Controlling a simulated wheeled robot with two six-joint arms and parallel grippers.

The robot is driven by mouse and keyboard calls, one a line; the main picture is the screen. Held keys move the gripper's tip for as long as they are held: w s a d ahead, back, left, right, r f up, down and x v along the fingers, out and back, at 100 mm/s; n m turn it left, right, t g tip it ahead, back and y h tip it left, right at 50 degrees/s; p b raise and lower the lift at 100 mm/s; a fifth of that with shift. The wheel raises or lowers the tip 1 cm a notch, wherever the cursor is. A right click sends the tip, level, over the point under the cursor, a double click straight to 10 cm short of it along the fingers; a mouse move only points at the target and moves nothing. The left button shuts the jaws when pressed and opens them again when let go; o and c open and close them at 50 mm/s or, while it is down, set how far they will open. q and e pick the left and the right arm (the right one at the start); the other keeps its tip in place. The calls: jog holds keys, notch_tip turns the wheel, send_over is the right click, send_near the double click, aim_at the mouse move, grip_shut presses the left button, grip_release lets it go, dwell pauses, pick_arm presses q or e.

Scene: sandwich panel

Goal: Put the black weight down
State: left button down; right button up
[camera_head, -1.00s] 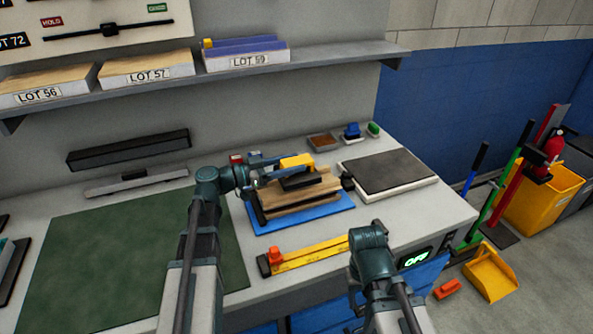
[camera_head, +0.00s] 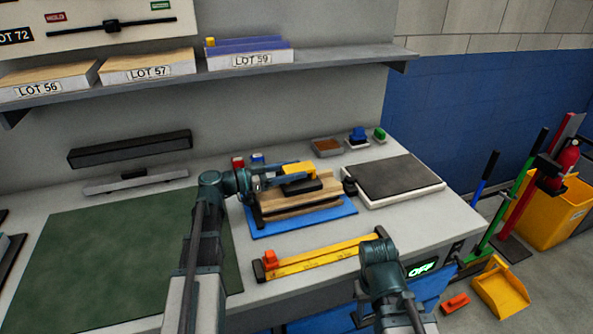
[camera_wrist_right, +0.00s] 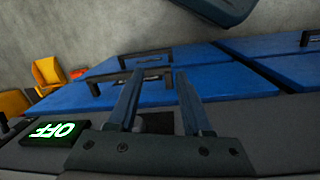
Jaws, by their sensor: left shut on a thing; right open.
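The black weight (camera_head: 304,188) has a yellow handle (camera_head: 299,171). In the head view it is at the top of a stack of wooden boards (camera_head: 290,204); I cannot tell whether it rests on them or hangs just above. The stack lies on a blue mat (camera_head: 258,231). My left gripper (camera_head: 283,176) reaches in from the left and is shut on the weight at its handle. My right gripper is open and empty in the right wrist view (camera_wrist_right: 160,98), in front of blue drawers (camera_wrist_right: 225,82). In the head view my right arm hides its fingers.
A dark-topped slab (camera_head: 395,180) is to the right, and a green mat (camera_head: 120,250) to the left. Small blocks stand behind; a shelf (camera_head: 200,78) runs above.

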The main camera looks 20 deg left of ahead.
pick_arm(q)
jog(key=shift+r, duration=0.15)
jog(key=shift+f, duration=0.2)
jog(key=shift+c, duration=1.6)
grip_release()
jog(key=shift+o, duration=0.4)
jog(key=shift+f, duration=0.1)
